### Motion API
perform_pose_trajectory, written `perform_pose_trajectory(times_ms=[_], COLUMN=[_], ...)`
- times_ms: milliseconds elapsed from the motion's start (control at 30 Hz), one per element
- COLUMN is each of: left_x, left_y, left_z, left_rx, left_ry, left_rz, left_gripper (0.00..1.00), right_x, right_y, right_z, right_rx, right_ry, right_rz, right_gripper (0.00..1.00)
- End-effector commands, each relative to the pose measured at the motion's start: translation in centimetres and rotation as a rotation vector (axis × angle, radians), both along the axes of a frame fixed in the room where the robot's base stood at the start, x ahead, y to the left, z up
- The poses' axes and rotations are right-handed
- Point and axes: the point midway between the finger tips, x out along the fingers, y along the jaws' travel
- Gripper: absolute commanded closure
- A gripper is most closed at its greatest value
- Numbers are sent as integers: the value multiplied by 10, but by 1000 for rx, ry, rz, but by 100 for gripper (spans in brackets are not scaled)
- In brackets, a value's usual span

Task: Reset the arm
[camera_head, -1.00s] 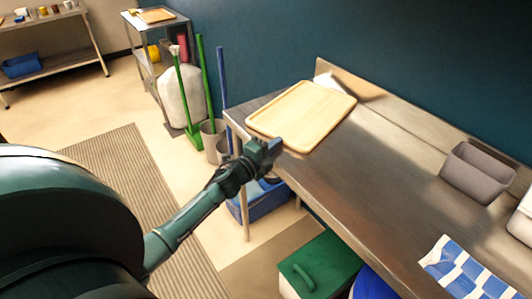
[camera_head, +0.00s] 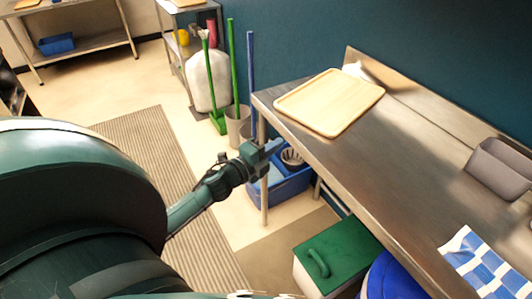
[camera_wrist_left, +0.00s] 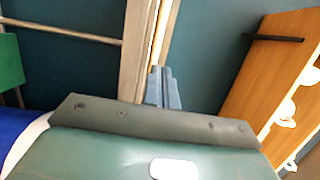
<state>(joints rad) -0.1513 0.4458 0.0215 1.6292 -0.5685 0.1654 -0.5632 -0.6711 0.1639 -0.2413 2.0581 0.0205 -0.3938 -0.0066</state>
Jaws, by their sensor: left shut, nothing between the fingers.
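My left arm comes in from the left in the head view. Its gripper (camera_head: 268,149) is shut and empty, beside the near left corner of the steel table (camera_head: 419,165). In the left wrist view the closed fingers (camera_wrist_left: 163,90) stand together with nothing between them. My right gripper does not show in either view.
A wooden tray (camera_head: 330,101) lies on the table, with a grey bin (camera_head: 498,168) and a blue checked cloth (camera_head: 482,262) farther right. A striped mat (camera_head: 150,137) covers clear floor.

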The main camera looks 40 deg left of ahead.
Motion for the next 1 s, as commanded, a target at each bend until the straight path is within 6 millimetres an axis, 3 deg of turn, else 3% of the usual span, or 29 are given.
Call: perform_pose_trajectory(times_ms=[200,467,567,667,800,1000], left_x=[-24,-28,-35,-58,-111,-182], left_y=[4,4,-6,-34,-93,-169], left_z=[0,0,-8,-32,-72,-101], left_rx=[0,-2,-73,-288,-734,-1230], left_ry=[0,-1,33,136,371,672], left_rz=[0,0,9,42,139,292], left_gripper=[100,100,100,100,100,100], right_x=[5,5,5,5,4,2], right_y=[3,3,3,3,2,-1], right_z=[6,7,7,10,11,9], right_rx=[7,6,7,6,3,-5], right_ry=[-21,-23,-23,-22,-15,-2], right_rz=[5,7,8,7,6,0], right_gripper=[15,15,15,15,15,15])
